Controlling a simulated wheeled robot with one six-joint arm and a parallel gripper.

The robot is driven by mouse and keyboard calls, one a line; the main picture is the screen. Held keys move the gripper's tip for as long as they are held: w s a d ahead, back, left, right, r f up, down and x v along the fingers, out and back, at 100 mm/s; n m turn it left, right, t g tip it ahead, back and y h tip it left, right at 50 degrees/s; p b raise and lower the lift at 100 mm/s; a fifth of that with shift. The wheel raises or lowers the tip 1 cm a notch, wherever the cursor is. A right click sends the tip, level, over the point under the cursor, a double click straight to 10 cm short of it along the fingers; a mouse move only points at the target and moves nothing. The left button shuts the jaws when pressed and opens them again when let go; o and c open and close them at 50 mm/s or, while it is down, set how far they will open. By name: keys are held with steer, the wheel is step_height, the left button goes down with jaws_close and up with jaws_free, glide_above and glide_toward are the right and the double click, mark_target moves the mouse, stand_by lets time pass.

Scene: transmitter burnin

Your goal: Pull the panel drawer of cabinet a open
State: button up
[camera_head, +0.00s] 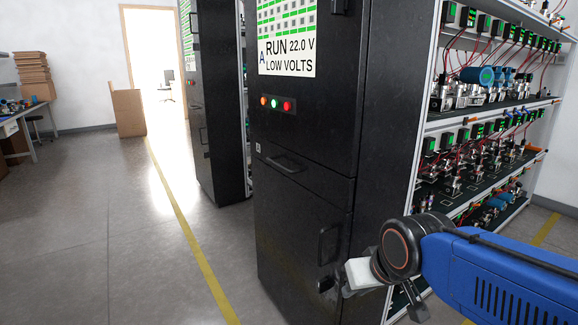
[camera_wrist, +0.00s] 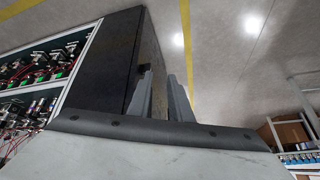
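Cabinet a (camera_head: 305,130) is the tall black cabinet with an "A RUN 22.0 V LOW VOLTS" sign on its front. Its panel drawer (camera_head: 310,182) looks closed, flush with the front, with a horizontal bar handle (camera_head: 287,163) below the buttons. My gripper (camera_head: 328,285) is low in front of the cabinet's lower right, below the drawer handle and near the lower door's vertical handle (camera_head: 329,243). In the wrist view, my gripper's fingers (camera_wrist: 163,88) stand apart with nothing seen between them. The black cabinet side (camera_wrist: 105,60) shows beside them. Whether the fingers touch the cabinet cannot be told.
Orange, green and red buttons (camera_head: 276,104) sit above the drawer. A rack of wired units (camera_head: 480,150) adjoins the cabinet on the right. A second black cabinet (camera_head: 215,100) stands behind. The floor (camera_head: 120,240) to the left is clear, with a yellow line (camera_head: 185,228).

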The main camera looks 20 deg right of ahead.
steer(key=w+a+r+m+t, duration=0.2)
steer(key=w+t, duration=0.1)
steer(key=w, duration=0.8)
steer(key=w+a+r+m+t, duration=0.1)
steer(key=w+a+m+t, duration=0.2)
steer(key=w, duration=0.9)
steer(key=m+t+h, duration=0.1)
steer(key=m+t, duration=0.5)
steer(key=t, duration=0.2)
glide_toward(278, 165)
steer(key=w, duration=0.3)
steer(key=w+r, duration=0.1)
steer(key=w, duration=0.6)
steer(key=shift+w+d+r, duration=0.25)
steer(key=shift+w+d, duration=0.1)
jaws_close()
